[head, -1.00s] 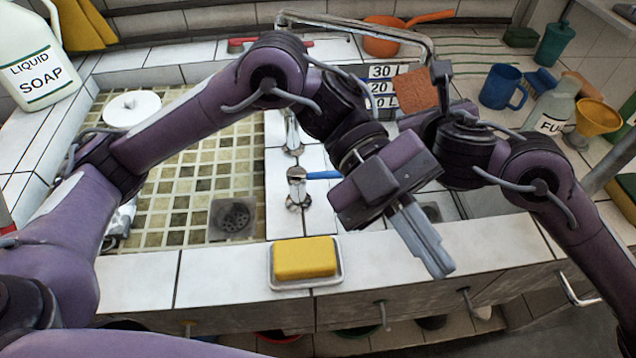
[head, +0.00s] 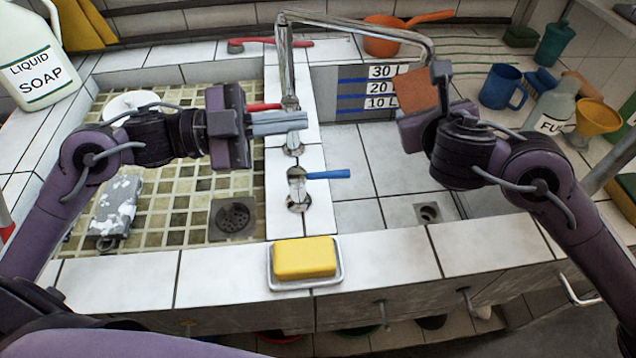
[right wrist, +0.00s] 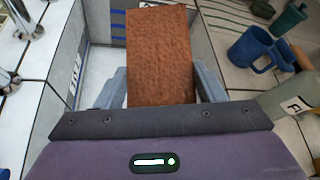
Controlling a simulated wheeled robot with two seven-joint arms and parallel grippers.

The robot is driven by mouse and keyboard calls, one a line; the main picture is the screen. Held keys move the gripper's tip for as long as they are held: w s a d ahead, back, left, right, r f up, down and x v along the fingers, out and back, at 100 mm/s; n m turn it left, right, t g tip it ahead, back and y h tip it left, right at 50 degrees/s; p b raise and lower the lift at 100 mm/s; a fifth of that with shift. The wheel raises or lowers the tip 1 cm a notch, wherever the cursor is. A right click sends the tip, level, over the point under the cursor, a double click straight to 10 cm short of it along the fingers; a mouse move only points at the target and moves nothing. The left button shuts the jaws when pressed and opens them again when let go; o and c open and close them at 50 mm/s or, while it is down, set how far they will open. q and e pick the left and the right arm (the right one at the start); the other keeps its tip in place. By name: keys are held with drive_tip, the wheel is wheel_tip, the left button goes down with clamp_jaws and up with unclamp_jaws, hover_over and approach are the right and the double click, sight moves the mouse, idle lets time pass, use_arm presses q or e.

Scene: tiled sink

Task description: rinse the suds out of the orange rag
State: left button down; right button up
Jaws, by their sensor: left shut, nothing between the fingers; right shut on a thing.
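The orange rag (head: 416,95) hangs flat in my right gripper (head: 430,108), near the end of the metal spout (head: 375,24) over the right basin (head: 375,180). In the right wrist view the rag (right wrist: 158,55) stands between the fingers, brown-orange, with no clear suds on its visible face. I see no water stream. My left gripper (head: 303,121) is shut and empty, in front of the tap column and beside the red tap handle (head: 264,107). Whether it touches the handle I cannot tell. A blue tap handle (head: 328,174) sits nearer on the divider.
A yellow sponge (head: 305,258) lies in a white dish on the front ledge. A grey foam-flecked block (head: 116,208) and a white disc (head: 128,103) are in the left basin. A blue mug (head: 501,87), bottle (head: 552,106) and yellow funnel (head: 597,118) stand at right.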

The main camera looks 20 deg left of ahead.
use_arm(q)
drive_tip(key=s+a+f+m+t+y, duration=0.3)
drive_tip(key=s+f+m, duration=0.3)
drive_tip(key=s+f, duration=0.3)
approach(345, 176)
drive_tip(key=x, duration=0.5)
drive_tip(key=shift+s+d, duration=0.3)
drive_tip(key=shift+d, duration=0.1)
drive_tip(key=shift+w+a, duration=0.1)
drive_tip(key=shift+w, duration=0.25)
